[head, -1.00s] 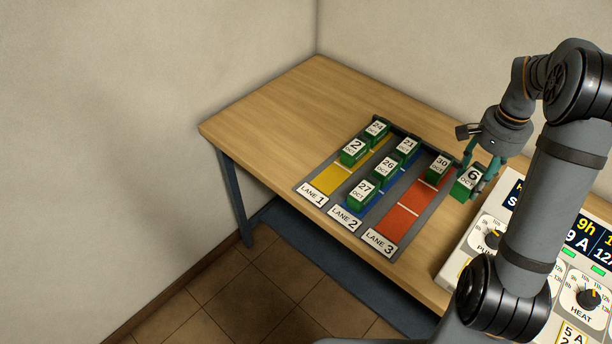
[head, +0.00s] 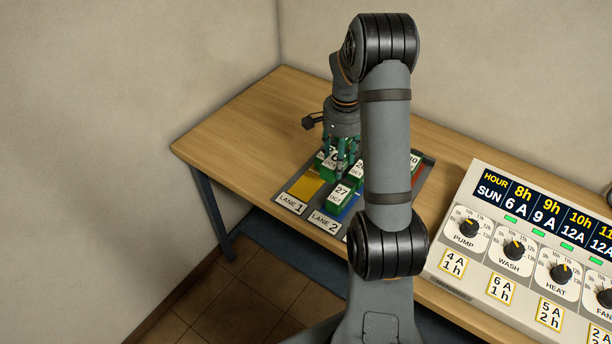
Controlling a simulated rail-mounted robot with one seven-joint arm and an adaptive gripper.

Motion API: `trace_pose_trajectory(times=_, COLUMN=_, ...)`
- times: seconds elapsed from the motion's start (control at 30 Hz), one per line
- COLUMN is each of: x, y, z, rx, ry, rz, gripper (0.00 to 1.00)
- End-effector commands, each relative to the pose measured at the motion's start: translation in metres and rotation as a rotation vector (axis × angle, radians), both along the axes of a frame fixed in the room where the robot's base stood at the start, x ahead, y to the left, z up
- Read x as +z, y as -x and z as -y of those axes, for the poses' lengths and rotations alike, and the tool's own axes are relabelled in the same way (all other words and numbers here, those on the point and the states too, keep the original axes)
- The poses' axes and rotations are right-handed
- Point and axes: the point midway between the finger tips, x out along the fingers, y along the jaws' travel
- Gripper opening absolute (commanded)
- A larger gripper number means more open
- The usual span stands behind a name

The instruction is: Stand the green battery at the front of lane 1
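My gripper (head: 341,160) is over the lane 1 and lane 2 side of the rack in the head view. It appears shut on the green battery (head: 335,154), whose white date label is partly covered by the fingers. The held battery overlaps the lane 1 batteries in the picture, so its height above them is hard to tell. The front of lane 1 is a bare yellow strip (head: 303,186), behind the LANE 1 label (head: 289,204). The rear of lane 1 is hidden behind the gripper.
In lane 2, a battery marked 27 (head: 341,195) stands near the front, behind the LANE 2 label (head: 324,222). My arm hides much of lane 3. A control panel (head: 462,262) stands at the right. The table's left part (head: 235,140) is clear.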

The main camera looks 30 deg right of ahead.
Motion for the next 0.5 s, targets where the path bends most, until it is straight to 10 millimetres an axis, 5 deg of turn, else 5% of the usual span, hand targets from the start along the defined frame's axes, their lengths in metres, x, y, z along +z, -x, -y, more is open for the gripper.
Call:
trace_pose_trajectory(times=0.2, x=-0.025, y=-0.032, z=-0.039, rx=0.006, ry=0.000, rz=-0.001, gripper=0.00)
trace_pose_trajectory(times=0.5, x=-0.045, y=-0.051, z=-0.059, rx=0.002, ry=0.000, rz=0.001, gripper=0.00)
